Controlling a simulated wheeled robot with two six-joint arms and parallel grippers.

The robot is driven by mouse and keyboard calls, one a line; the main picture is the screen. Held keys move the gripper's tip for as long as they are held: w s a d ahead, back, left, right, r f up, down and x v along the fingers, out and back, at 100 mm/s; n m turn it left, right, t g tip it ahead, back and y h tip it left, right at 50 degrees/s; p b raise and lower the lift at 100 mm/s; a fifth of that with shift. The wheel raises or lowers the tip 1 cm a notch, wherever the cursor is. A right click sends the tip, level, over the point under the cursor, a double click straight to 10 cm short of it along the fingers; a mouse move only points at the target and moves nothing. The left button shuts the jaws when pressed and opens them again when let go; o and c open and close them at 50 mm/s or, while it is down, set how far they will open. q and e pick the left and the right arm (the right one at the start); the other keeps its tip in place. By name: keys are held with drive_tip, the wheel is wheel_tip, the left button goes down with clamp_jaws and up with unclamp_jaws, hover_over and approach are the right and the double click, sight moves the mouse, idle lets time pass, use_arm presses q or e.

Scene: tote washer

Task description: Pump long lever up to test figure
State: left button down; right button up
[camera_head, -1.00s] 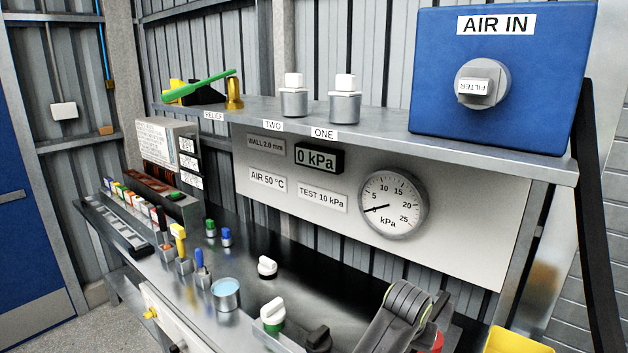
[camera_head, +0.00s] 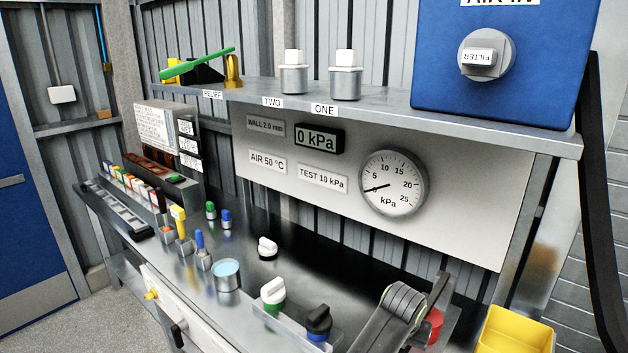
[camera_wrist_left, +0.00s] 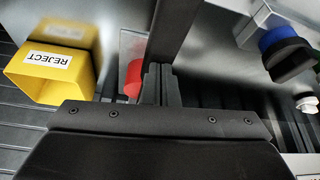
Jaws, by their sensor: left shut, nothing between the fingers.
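A long green lever (camera_head: 200,64) lies tilted on a black and yellow base on the shelf at the upper left. A dark bar (camera_head: 439,287) rises beside a red part (camera_head: 434,325) at the lower right; I cannot tell whether it is a lever. In the left wrist view, my left gripper (camera_wrist_left: 161,82) is shut and empty beside the red part (camera_wrist_left: 133,78), its tips close to the dark bar (camera_wrist_left: 178,28); contact is unclear. The digital display (camera_head: 317,138) reads 0 kPa, and the dial gauge (camera_head: 393,183) needle is near zero. A label (camera_head: 322,178) reads TEST 10 kPa.
A yellow REJECT bin (camera_head: 515,332) stands at the lower right. Black-and-blue (camera_head: 318,322) and white-and-green (camera_head: 273,294) knobs stand at the front. The shelf (camera_head: 450,123) overhangs the bench and holds a blue AIR IN box (camera_head: 430,60).

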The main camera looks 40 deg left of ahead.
use_arm(q)
drive_tip(key=shift+f, duration=0.5)
wheel_tip(320, 180, up, 3)
drive_tip(key=p, duration=0.3)
drive_tip(key=shift+f, duration=0.15)
drive_tip(key=shift+w+r, duration=0.1)
drive_tip(key=shift+r, duration=3.3)
drive_tip(key=c, duration=2.1)
unclamp_jaws()
